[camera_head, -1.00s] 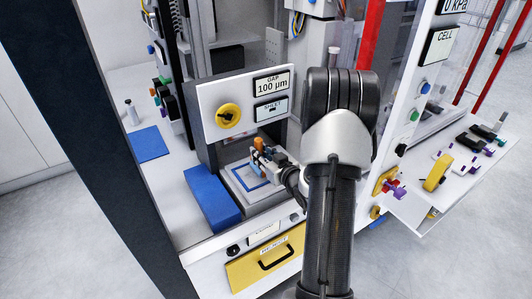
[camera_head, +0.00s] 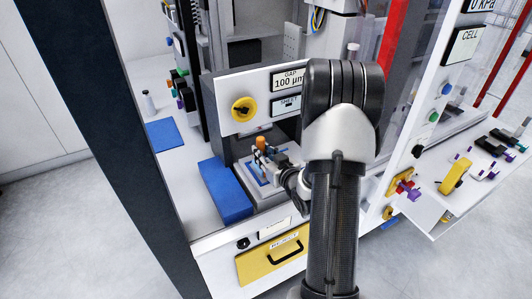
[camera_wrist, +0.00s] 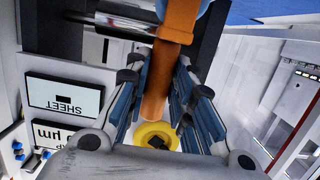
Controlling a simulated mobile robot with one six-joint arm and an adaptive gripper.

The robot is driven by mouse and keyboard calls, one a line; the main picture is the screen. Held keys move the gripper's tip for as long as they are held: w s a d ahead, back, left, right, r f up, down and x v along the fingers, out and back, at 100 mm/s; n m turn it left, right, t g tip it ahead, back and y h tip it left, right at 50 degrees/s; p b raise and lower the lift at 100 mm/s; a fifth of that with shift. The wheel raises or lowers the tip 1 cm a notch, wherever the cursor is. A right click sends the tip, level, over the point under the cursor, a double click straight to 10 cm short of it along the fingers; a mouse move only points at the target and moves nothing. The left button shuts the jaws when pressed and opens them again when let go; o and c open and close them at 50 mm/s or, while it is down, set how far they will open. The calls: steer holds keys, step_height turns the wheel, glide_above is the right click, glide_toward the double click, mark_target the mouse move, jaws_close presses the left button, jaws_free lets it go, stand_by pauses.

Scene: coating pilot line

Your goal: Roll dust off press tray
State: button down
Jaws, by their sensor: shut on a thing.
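My gripper (camera_head: 265,158) is shut on the orange handle (camera_wrist: 160,75) of a roller. The handle's upper end also shows in the head view (camera_head: 261,142). A light blue part (camera_wrist: 196,8), apparently the roller head, shows at the top edge of the wrist view, mostly cut off. The press tray (camera_head: 275,200) is pale with a blue outline and lies in the press opening. My gripper is over it, with the handle roughly upright. My gripper and arm hide part of the tray. I cannot tell whether the roller touches it, and no dust is discernible.
A blue block (camera_head: 225,188) sits just left of the tray. A yellow drawer front (camera_head: 272,258) is below. A shelf with tools (camera_head: 445,205) is at the right.

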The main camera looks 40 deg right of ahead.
mark_target(262, 139)
steer(key=shift+r+p, duration=1.6)
steer(key=shift+r, duration=1)
